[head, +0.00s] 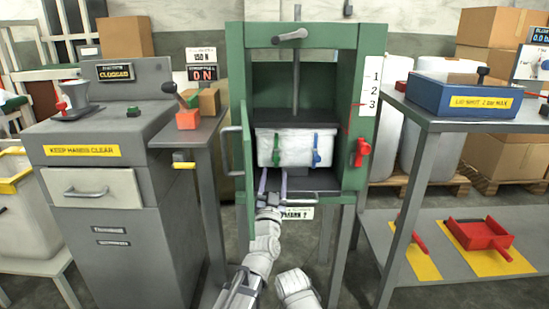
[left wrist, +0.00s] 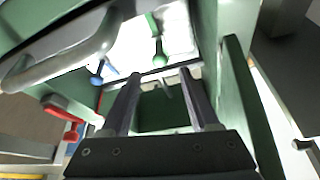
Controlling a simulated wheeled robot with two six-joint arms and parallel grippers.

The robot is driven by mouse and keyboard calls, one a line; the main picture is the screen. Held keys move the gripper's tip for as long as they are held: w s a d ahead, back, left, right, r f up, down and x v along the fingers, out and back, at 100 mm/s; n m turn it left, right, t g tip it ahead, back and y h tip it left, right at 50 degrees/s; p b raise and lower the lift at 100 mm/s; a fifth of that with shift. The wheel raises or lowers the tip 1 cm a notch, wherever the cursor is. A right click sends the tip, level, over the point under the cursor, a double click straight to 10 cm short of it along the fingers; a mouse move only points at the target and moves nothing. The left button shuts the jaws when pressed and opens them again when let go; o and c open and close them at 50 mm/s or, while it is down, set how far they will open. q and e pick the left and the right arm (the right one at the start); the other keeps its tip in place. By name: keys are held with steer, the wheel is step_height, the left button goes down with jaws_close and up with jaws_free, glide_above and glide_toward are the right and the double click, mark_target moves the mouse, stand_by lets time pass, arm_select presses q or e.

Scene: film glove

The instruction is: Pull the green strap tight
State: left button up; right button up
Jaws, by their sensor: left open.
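A white bale (head: 290,139) sits inside the green press (head: 368,110). My left gripper (head: 272,178) is open and empty, just below and in front of the bale, pointing into the press. In the left wrist view the picture is turned over: the green strap (left wrist: 157,45) lies beyond the open fingers (left wrist: 159,76), apart from them, and the blue strap (left wrist: 97,76) is to the left. My right gripper is not in view.
The press door (head: 247,155) stands open at the left. A red handle (head: 361,152) is on the press's right side. A grey cabinet (head: 110,190) and a narrow stand with a force display (head: 202,73) reading 0 N are at the left. A shelf table (head: 455,125) stands at the right.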

mark_target(276, 160)
arm_select(q)
steer(key=p+x, duration=0.3)
steer(key=x, duration=0.5)
steer(key=shift+f, duration=0.1)
steer(key=shift+s, duration=0.1)
jaws_close()
stand_by(1.2)
